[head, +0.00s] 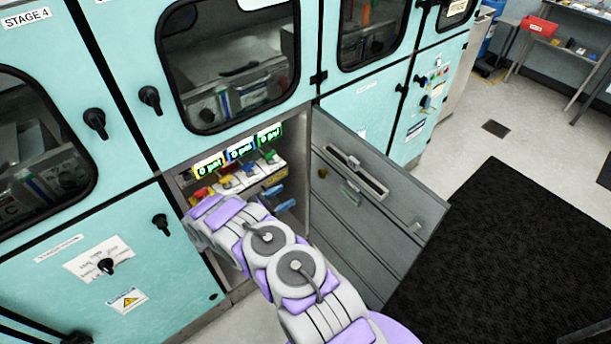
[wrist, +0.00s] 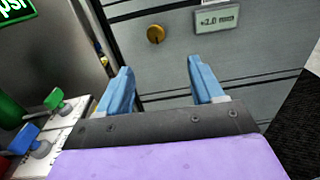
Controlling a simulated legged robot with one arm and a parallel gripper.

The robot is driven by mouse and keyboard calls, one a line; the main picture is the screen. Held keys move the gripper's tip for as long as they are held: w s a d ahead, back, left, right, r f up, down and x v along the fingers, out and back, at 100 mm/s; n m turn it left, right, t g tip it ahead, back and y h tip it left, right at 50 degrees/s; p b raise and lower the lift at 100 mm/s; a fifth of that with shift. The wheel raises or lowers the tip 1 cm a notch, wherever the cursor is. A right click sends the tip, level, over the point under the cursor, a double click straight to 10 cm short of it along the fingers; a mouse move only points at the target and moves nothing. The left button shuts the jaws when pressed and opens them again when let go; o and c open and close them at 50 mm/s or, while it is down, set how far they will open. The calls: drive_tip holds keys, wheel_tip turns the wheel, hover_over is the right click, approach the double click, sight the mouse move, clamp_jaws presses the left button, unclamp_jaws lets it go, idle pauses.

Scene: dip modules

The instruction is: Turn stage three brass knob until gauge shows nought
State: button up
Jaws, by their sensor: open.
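A round brass knob (wrist: 156,34) is mounted on a grey panel, with a small gauge (wrist: 216,19) to its right in the wrist view. The gauge appears to read +2.0. In the head view the knob (head: 322,172) is on the inner face of an open cabinet door, and the gauge (head: 350,193) is too small to read. My gripper (wrist: 160,66) has its blue fingers apart, with nothing between them. The fingers point at the panel, with the knob ahead of the gap and not touched. In the head view my gripper (head: 281,198) is at the cabinet opening.
The grey door (head: 400,215) stands open to the right of my arm. Inside the cabinet are lit displays (head: 240,151) and several coloured valve handles (wrist: 45,105), close to the left of my gripper. A dark mat (head: 490,240) lies on the floor at right.

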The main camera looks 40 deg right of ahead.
sight(320, 175)
drive_tip(key=d+b, duration=0.1)
drive_tip(key=d, duration=0.4)
drive_tip(key=d+b, duration=0.1)
drive_tip(key=d, duration=0.4)
drive_tip(key=w+d+b, duration=0.1)
drive_tip(key=d, duration=0.5)
drive_tip(key=shift+w+f, duration=0.1)
drive_tip(key=shift+f, duration=0.3)
drive_tip(key=shift+a, duration=0.1)
drive_tip(key=c, duration=1)
